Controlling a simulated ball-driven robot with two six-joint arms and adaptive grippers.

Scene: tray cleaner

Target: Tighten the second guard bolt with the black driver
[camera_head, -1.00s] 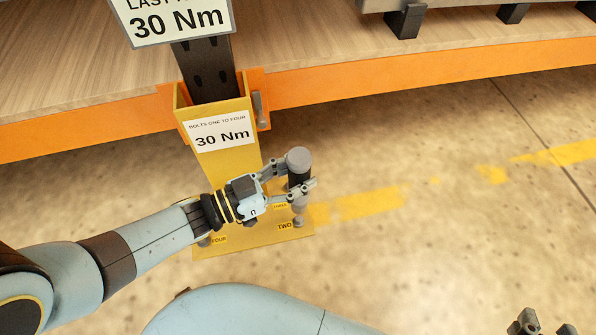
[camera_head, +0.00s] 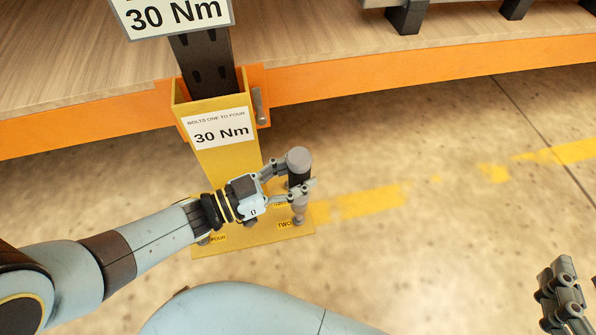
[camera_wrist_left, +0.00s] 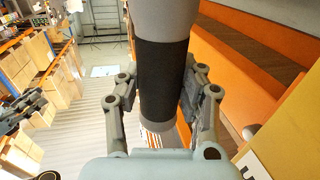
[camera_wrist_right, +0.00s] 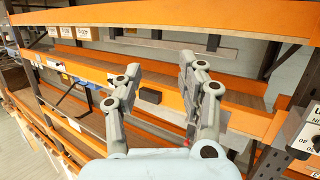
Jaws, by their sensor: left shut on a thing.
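The black driver (camera_head: 299,179) has a grey cap and a black grip, and stands about upright over the bolt labelled TWO. My left gripper (camera_head: 302,183) is shut around its grip; the grip also fills the middle of the left wrist view (camera_wrist_left: 162,80). The driver's lower end meets the second guard bolt (camera_head: 299,219) at the right front of the yellow guard's base plate (camera_head: 255,241). The exact fit at the tip is too small to tell. My right gripper (camera_head: 562,290) is at the lower right, and its fingers stand apart and empty in the right wrist view (camera_wrist_right: 160,90).
The yellow guard (camera_head: 226,160) with a "30 Nm" label encloses a dark rack post (camera_head: 207,68). An orange shelf beam (camera_head: 400,84) runs behind it. Another "30 Nm" sign (camera_head: 172,16) hangs above. The floor to the right is clear.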

